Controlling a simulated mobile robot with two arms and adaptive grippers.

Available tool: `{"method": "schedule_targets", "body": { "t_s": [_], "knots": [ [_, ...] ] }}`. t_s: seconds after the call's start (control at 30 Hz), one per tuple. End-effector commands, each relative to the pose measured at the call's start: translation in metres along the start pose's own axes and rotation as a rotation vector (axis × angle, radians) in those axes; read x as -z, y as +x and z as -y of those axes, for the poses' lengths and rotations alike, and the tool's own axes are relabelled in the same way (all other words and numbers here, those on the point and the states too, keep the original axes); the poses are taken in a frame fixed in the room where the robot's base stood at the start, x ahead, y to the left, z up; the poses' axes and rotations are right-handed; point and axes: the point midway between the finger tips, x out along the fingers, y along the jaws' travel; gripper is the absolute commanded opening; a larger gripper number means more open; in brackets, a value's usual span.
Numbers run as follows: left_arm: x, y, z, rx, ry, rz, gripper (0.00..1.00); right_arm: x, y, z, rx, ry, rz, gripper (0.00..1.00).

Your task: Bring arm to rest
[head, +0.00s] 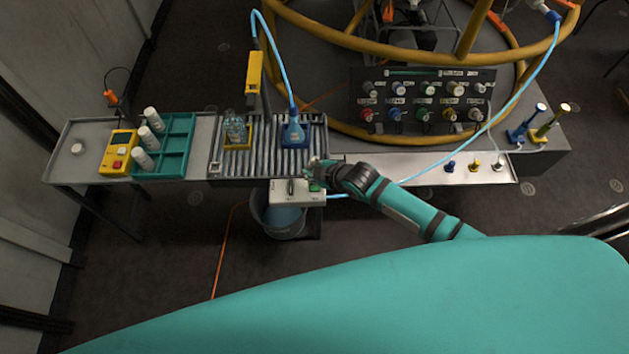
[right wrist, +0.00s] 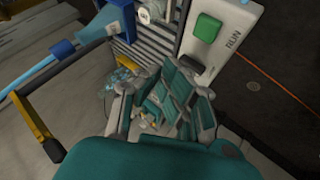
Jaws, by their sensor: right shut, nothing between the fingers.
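My right arm (head: 420,212) comes in from the lower right in the head view and reaches left to the roller conveyor's front edge. Its gripper (head: 314,172) is shut and empty, just above the white control box (head: 285,196). In the right wrist view the shut gripper (right wrist: 180,75) is beside the green button (right wrist: 207,27) on the box, which is marked RUN. Whether the fingers touch the box or the button, I cannot tell. My left gripper is not in view.
A roller conveyor (head: 265,162) carries a blue holder (head: 295,133) and a yellow tray (head: 238,143). A teal rack (head: 177,160) with white bottles stands left. A knob panel (head: 420,98) stands behind the arm. A bin (head: 283,222) is below. Dark floor in front is mostly free.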

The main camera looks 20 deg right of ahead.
Motion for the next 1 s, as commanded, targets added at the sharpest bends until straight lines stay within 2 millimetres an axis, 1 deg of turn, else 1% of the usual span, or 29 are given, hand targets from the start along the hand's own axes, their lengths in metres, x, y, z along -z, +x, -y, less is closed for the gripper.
{"method": "schedule_targets", "body": {
  "t_s": [0.47, 0.53, 0.6, 0.67, 0.7, 0.77, 0.8, 0.9, 1.0],
  "knots": [
    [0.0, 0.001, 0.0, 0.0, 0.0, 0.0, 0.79, -0.001, 0.001, 0.001, 0.0, 0.0, 0.001, 0.0],
    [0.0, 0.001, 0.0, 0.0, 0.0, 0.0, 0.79, 0.001, -0.001, 0.003, 0.005, 0.009, 0.001, 0.0],
    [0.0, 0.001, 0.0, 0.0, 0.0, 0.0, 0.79, 0.006, -0.007, 0.012, 0.018, 0.045, 0.006, 0.0],
    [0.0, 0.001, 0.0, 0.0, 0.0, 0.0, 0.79, 0.013, -0.019, 0.025, 0.04, 0.104, 0.02, 0.0],
    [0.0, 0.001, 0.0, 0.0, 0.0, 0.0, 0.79, 0.018, -0.031, 0.035, 0.058, 0.16, 0.037, 0.0],
    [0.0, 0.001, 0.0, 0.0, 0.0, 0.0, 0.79, 0.023, -0.054, 0.049, 0.08, 0.262, 0.074, 0.0],
    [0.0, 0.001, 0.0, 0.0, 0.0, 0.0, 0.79, 0.024, -0.071, 0.057, 0.09, 0.333, 0.106, 0.0],
    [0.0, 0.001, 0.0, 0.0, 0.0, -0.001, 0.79, 0.018, -0.11, 0.068, 0.098, 0.486, 0.189, 0.0],
    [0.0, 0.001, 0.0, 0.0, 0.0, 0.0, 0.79, 0.01, -0.143, 0.076, 0.095, 0.608, 0.264, 0.0]
  ]
}}
